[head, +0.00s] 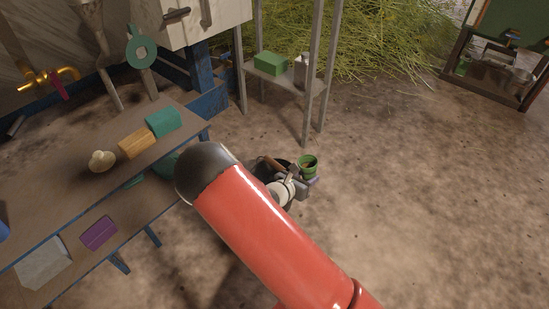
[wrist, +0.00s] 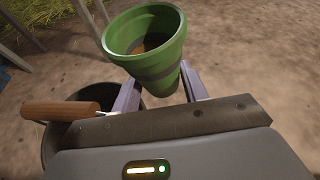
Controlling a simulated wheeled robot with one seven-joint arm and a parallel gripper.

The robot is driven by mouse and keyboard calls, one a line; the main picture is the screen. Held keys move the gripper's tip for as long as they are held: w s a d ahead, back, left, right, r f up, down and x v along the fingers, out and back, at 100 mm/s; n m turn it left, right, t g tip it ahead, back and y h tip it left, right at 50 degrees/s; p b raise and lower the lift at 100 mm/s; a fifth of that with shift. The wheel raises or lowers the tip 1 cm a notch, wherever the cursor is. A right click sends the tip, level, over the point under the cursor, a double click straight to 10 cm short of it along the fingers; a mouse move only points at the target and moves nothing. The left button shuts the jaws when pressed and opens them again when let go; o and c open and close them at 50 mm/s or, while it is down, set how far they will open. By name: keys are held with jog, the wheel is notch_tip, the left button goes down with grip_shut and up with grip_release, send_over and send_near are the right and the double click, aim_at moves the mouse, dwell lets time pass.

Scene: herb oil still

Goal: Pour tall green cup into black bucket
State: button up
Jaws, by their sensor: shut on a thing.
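The tall green cup (wrist: 168,68) has a dark band and some brown content inside. In the wrist view my gripper (wrist: 158,92) is shut on its lower part and holds it with the mouth up, slightly tilted. In the head view the cup (head: 308,163) shows beyond my red arm, at my gripper (head: 304,180). The black bucket (wrist: 50,150) is below and to the left of the gripper in the wrist view, partly hidden by the gripper body. In the head view the bucket (head: 262,172) is mostly hidden behind my arm. A wooden handle (wrist: 60,111) shows over the bucket.
A table (head: 60,188) at left holds a teal block (head: 163,122), an orange block (head: 137,143) and a pale knobbed object (head: 102,161). A metal-legged shelf (head: 288,78) with a green box (head: 271,64) stands behind. The dirt floor at right is clear.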

aim_at(301, 168)
jog(key=shift+w+a+r+n+h+p, duration=0.2)
jog(key=shift+a+r+n+h+p, duration=0.4)
jog(key=shift+n, duration=0.3)
jog(key=shift+w+a+r+n+h+p, duration=0.15)
jog(key=shift+r+n+p, duration=0.15)
jog(key=shift+r, duration=0.25)
jog(key=shift+a+r+n+h+p, duration=0.1)
jog(key=shift+r+n+h+p, duration=0.1)
jog(key=shift+r+p, duration=0.25)
jog(key=shift+a+r, duration=0.1)
jog(key=shift+r, duration=0.05)
jog(key=shift+w+a+r+n+h, duration=0.25)
jog(key=shift+a+n+h, duration=0.15)
jog(key=shift+n, duration=0.3)
jog(key=shift+f+n+h+b, duration=0.35)
jog(key=shift+n+b, duration=0.35)
jog(key=shift+b, duration=0.15)
jog(key=shift+s+d+r+n+t+h, duration=0.15)
jog(key=shift+r+n+t+h, duration=0.2)
jog(key=shift+r+n, duration=0.3)
jog(key=shift+f+n+t+h+b, duration=0.25)
jog(key=shift+f+n+h+b, duration=0.15)
jog(key=shift+n+b, duration=0.45)
dwell(0.3)
jog(key=shift+r+n+t+b, duration=0.3)
jog(key=shift+r+n, duration=0.2)
jog(key=shift+n, duration=0.3)
dwell(0.6)
